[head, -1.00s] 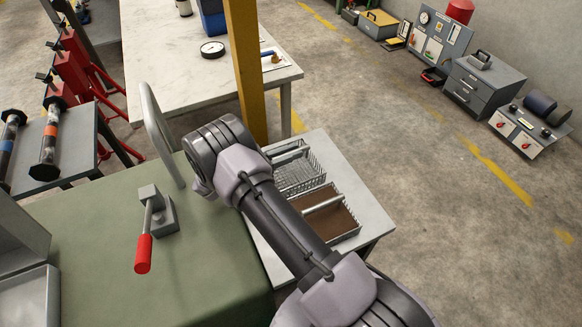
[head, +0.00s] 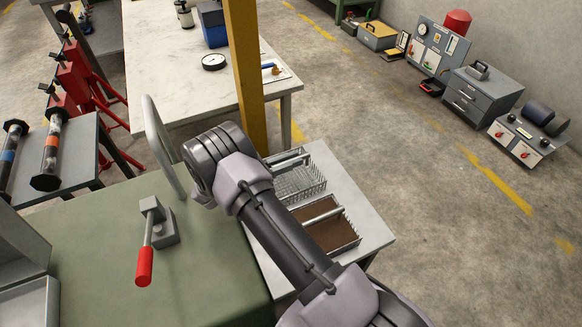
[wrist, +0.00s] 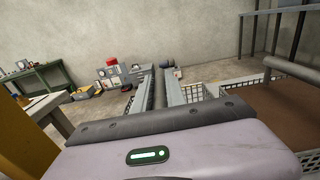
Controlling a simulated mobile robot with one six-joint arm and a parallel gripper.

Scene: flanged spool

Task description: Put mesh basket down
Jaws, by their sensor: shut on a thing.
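The mesh basket (head: 312,185) is a pale wire basket with a bar handle, at the back of a small white table, in the head view. It looks empty and level, on or just above the tabletop; I cannot tell if it touches. In the wrist view my gripper (wrist: 160,90) is shut on its bar handle, and wire mesh (wrist: 196,92) shows beside the jaws. In the head view my arm hides the gripper and the basket's left part.
A second wire basket with a brown inside (head: 343,232) stands close in front on the white table (head: 372,218). A yellow post (head: 245,70) rises just behind.

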